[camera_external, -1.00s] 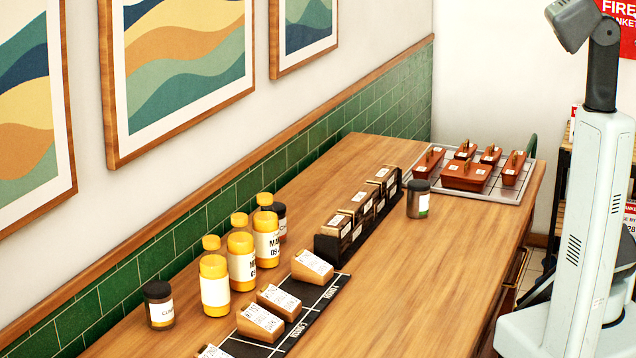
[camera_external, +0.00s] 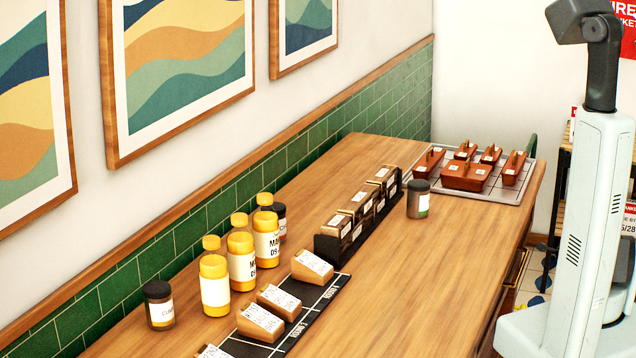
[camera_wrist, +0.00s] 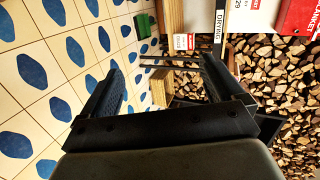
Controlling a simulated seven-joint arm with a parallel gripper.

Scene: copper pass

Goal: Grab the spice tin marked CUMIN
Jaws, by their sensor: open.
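A small spice tin (camera_external: 159,305) with a dark lid and a white label stands upright at the near left of the wooden counter in the external view. Its label is partly turned away; the letters seem to begin "CUM". A similar dark-lidded tin (camera_external: 280,219) is partly hidden behind the yellow jars. Another tin (camera_external: 418,200) with a white and green label stands alone beside the black rack. My gripper (camera_wrist: 160,78) is open and empty in the wrist view, far from the counter's tins. It is not in the external view.
Yellow-lidded jars (camera_external: 241,262) stand right of the near tin. Wedge-shaped holders (camera_external: 262,319) sit on a black mat, beyond it a black rack (camera_external: 330,250). A tray (camera_external: 487,187) holds brown boxes. The wrist view shows tiled floor (camera_wrist: 62,65) and stacked firewood (camera_wrist: 285,85).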

